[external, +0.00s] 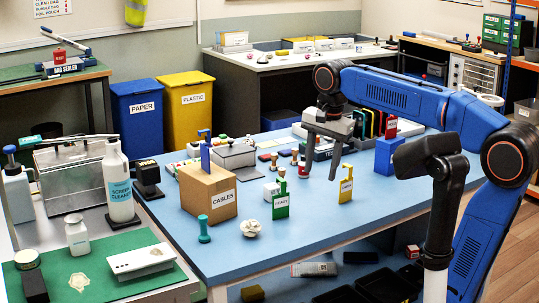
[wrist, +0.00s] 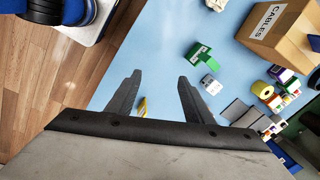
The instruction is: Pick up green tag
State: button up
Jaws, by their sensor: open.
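The green tag (external: 281,205) stands upright on the blue table, with white lettering on its lower part; it also shows in the wrist view (wrist: 202,58), above and right of my fingertips. My gripper (external: 319,174) is open and empty above the table, pointing down, apart from the green tag; its fingers show in the wrist view (wrist: 158,77). A yellow tag (external: 346,187) stands to the right of the green one. In the wrist view the yellow tag (wrist: 143,106) shows partly, between my fingers.
A crumpled white ball (external: 252,229) lies left of the green tag. A cardboard CABLES box (external: 208,193) and a teal stamp (external: 204,229) stand farther left. Stamps and small boxes crowd the table behind. The blue table (external: 300,252) is clear in front of the tags.

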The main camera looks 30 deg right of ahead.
aim_at(282, 181)
jog(key=w+a+r+m+g, duration=0.2)
jog(key=w+a+r+m, duration=0.4)
jog(key=w+a, duration=0.15)
notch_tip(282, 181, down, 11)
jog(key=shift+d+f, duration=0.1)
jog(key=shift+f, duration=0.05)
jog(key=shift+w+a+f, duration=0.1)
jog(key=shift+w+f, duration=0.1)
jog(key=shift+f, duration=1.15)
jog(key=shift+w+a+f, duration=0.1)
jog(key=shift+w+f, duration=0.1)
jog(key=shift+f, duration=1.15)
jog(key=c, duration=1.1)
